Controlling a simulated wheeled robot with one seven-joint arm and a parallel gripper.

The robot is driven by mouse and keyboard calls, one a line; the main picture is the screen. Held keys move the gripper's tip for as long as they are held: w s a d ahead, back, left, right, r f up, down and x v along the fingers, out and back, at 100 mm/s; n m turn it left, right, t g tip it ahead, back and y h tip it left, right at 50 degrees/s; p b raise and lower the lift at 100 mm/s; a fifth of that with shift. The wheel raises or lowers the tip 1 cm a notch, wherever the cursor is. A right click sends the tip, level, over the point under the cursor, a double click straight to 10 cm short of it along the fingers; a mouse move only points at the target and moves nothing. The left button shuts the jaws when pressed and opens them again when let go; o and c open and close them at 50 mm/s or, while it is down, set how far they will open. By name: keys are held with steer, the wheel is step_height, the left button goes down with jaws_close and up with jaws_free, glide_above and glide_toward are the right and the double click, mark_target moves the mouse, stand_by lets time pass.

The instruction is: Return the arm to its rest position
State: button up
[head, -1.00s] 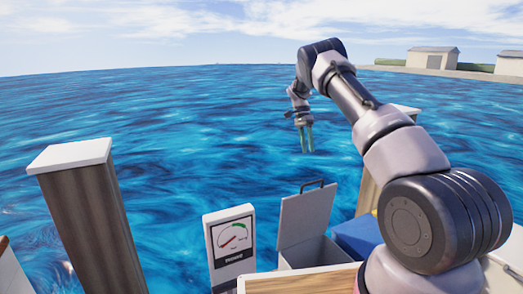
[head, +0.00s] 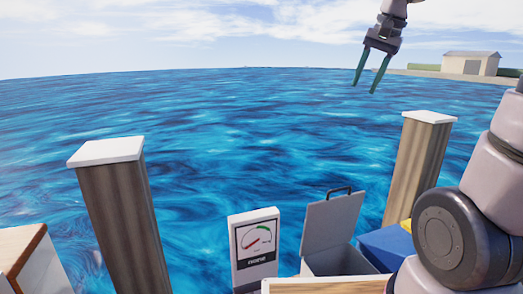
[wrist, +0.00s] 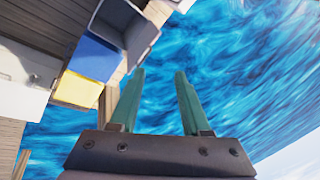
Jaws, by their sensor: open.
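My gripper (head: 366,88) is raised high near the top of the head view, against the sky and the far edge of the water. Its two green fingers are apart, with nothing between them. In the wrist view my gripper (wrist: 158,75) is also open and empty, pointing over blue water. My arm rises along the right side of the head view, and part of it is out of the picture.
A grey box (head: 333,224) with its lid up stands at the lower middle, beside a gauge panel (head: 254,245). A blue box (head: 388,243) is right of it. Wooden posts stand left (head: 118,215) and right (head: 418,170). Open air surrounds the gripper.

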steer(key=s+a+f+n+t, duration=0.2)
steer(key=s+t, duration=0.1)
steer(key=s, duration=1.2)
steer(key=shift+a+f+n+t, duration=0.15)
steer(key=shift+a+n+t, duration=0.05)
steer(key=shift+n+t, duration=0.2)
